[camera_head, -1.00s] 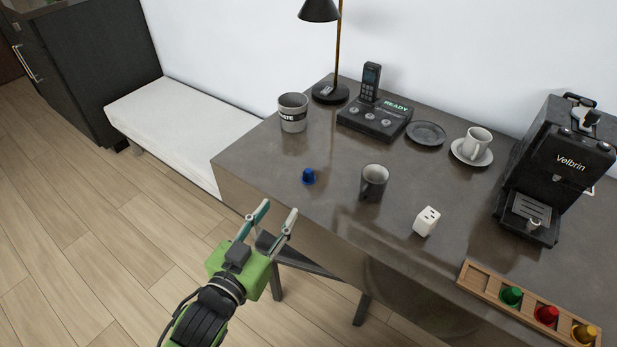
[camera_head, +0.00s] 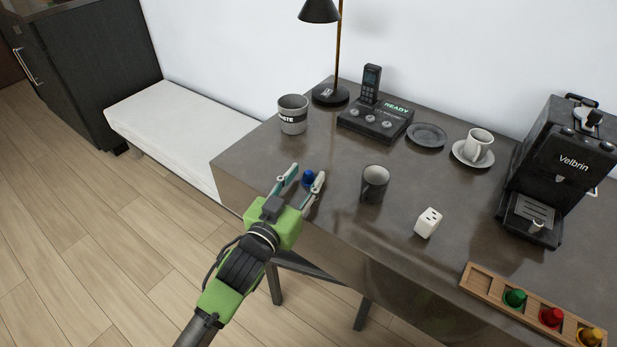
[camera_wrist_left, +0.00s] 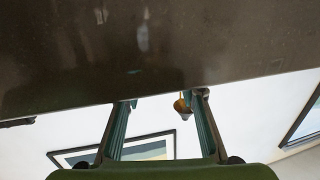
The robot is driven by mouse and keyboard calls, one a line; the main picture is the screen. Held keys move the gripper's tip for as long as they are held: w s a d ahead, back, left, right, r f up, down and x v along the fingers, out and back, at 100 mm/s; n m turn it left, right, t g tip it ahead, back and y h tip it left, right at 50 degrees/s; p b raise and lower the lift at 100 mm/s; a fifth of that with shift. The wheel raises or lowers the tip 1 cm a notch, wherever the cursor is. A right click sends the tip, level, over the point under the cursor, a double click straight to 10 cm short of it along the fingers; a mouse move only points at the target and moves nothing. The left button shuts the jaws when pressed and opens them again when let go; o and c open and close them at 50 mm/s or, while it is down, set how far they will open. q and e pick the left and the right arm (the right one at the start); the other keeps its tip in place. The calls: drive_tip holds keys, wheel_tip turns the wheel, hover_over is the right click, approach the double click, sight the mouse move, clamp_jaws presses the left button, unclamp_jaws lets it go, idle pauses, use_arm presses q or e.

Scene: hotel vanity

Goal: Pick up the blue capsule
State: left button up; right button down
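The small blue capsule (camera_head: 308,178) sits on the dark desk (camera_head: 250,152), near its front left part. My left gripper (camera_head: 307,172) reaches over the front edge of the desk. Its two fingers are spread, and the capsule shows between their tips in the head view. I cannot tell whether either finger touches it. In the left wrist view the same gripper (camera_wrist_left: 161,101) has its fingers apart, and no capsule can be made out there. My right gripper is not in view.
A dark mug (camera_head: 374,184) stands right of the gripper, and a grey waste cup (camera_head: 293,114) behind it. A white cube (camera_head: 428,222), a wooden capsule rack (camera_head: 482,283) and a coffee machine (camera_head: 562,165) are farther right. The desk around the capsule is clear.

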use_arm(q)
drive_tip(key=x, duration=0.2)
drive_tip(key=shift+w+d+f, duration=0.1)
drive_tip(key=shift+w+d, duration=0.05)
drive_tip(key=shift+w, duration=0.15)
drive_tip(key=c, duration=0.8)
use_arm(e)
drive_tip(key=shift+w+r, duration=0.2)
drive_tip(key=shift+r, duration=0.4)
